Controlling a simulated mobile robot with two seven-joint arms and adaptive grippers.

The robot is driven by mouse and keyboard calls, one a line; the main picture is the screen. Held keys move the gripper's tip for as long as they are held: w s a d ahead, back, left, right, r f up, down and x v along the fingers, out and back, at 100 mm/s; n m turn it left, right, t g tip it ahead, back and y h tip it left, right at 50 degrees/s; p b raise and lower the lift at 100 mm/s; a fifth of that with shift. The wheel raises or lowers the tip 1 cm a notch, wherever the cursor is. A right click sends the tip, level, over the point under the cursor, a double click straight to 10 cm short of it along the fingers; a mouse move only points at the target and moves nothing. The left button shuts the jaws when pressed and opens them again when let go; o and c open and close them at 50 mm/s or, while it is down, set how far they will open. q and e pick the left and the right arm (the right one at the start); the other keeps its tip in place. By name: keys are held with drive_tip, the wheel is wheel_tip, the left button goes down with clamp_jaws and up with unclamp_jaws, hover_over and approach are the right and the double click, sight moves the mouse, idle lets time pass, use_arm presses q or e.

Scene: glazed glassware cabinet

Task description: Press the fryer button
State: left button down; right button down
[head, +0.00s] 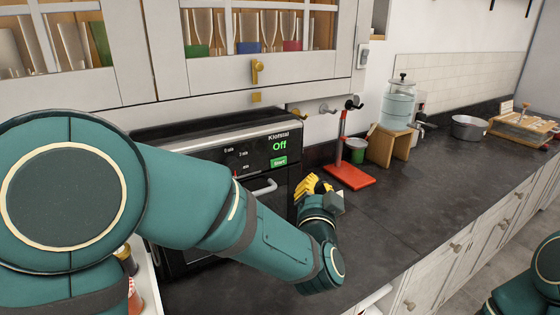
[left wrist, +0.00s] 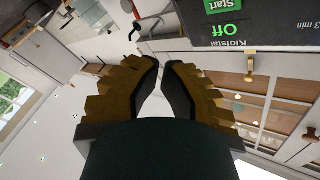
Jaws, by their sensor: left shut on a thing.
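The fryer is a black appliance (head: 215,141) on the counter in the head view, its panel reading "Klofstad" and a green "Off". Its green Start button (head: 279,161) is low on the panel's right side. The panel (left wrist: 250,28) and button (left wrist: 222,5) show upside down at the top of the left wrist view. My left gripper (head: 304,186), with yellow-backed fingers, is below and right of the button, apart from it. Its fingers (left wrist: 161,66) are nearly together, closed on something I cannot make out. My right gripper is out of view.
Beyond are a glass dispenser (head: 398,105) on a wooden stand and a metal pot (head: 469,127). A glazed cabinet (head: 260,75) hangs above. The counter front is mostly clear.

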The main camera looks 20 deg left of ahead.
sight(291, 157)
use_arm(q)
drive_tip(key=shift+w+a+b, duration=0.3)
drive_tip(key=shift+w+a, duration=2.8)
drive_tip(key=shift+a, duration=0.05)
drive_tip(key=shift+w, duration=0.1)
drive_tip(key=shift+w+a, duration=0.2)
drive_tip(key=shift+a, duration=0.05)
drive_tip(key=shift+w+a, duration=0.25)
drive_tip(key=shift+a, duration=0.05)
idle(0.6)
drive_tip(key=shift+s+d, duration=0.55)
drive_tip(key=shift+s+d, duration=1.8)
